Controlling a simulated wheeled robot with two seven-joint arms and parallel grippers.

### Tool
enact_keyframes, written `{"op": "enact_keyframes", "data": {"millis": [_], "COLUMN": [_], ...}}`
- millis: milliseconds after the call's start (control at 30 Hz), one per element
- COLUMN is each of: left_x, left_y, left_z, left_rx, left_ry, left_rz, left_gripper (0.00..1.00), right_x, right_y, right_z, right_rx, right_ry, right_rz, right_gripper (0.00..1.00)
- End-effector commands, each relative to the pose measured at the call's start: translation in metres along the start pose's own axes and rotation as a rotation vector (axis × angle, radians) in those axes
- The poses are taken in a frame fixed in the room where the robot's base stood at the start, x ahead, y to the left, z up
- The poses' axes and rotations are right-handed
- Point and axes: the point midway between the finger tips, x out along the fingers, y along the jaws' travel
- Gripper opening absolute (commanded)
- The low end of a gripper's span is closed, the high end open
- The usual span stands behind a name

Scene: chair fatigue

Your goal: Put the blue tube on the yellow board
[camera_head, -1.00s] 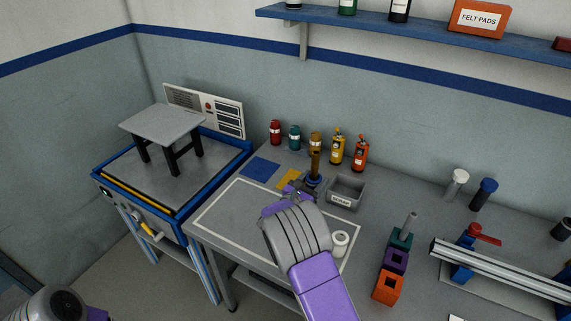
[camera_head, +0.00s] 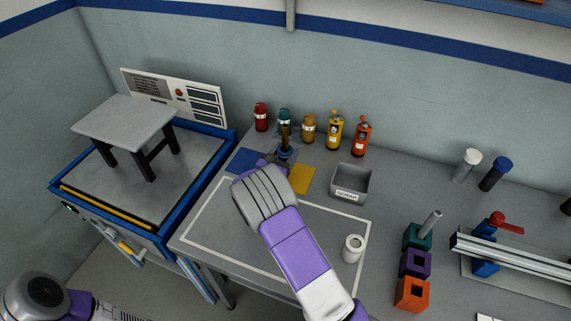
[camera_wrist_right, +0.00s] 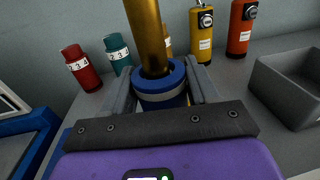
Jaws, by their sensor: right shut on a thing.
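The blue tube (camera_wrist_right: 150,84) has a pale band and stands upright between my right gripper's fingers in the wrist view. A gold-brown rod (camera_wrist_right: 148,35) sticks up out of its top. My right gripper (camera_head: 284,158) is shut on the tube over the far part of the bench. In the head view, the tube is small and partly hidden by the gripper. The yellow board (camera_head: 302,179) lies flat just right of the gripper. The blue board (camera_head: 243,160) lies to its left. I cannot tell the tube's height above the bench. My left gripper is out of view.
A grey scrap bin (camera_head: 350,190) is right of the yellow board. A white roll (camera_head: 352,248) stands nearer, beside my right arm.

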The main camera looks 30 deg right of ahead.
Motion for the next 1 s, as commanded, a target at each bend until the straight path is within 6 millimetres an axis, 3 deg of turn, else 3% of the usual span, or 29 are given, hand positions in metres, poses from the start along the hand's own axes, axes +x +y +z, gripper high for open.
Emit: {"op": "enact_keyframes", "data": {"millis": [300,667,700,867,1000], "left_x": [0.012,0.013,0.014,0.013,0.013], "left_y": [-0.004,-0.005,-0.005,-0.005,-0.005], "left_z": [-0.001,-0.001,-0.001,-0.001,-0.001], "left_rx": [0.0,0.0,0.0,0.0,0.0], "left_ry": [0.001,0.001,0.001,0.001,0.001], "left_rz": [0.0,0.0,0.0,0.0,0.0], "left_gripper": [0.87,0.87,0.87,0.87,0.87], "right_x": [0.001,0.001,0.0,0.0,0.0], "right_y": [0.0,0.0,0.0,0.0,0.0], "right_z": [-0.038,-0.041,-0.043,-0.042,-0.042], "right_rx": [0.001,0.002,0.001,0.002,0.002], "right_ry": [-0.003,-0.003,-0.001,-0.001,-0.001], "right_rz": [-0.001,0.0,0.0,0.0,0.0], "right_gripper": [0.27,0.27,0.6,0.84,0.84]}}
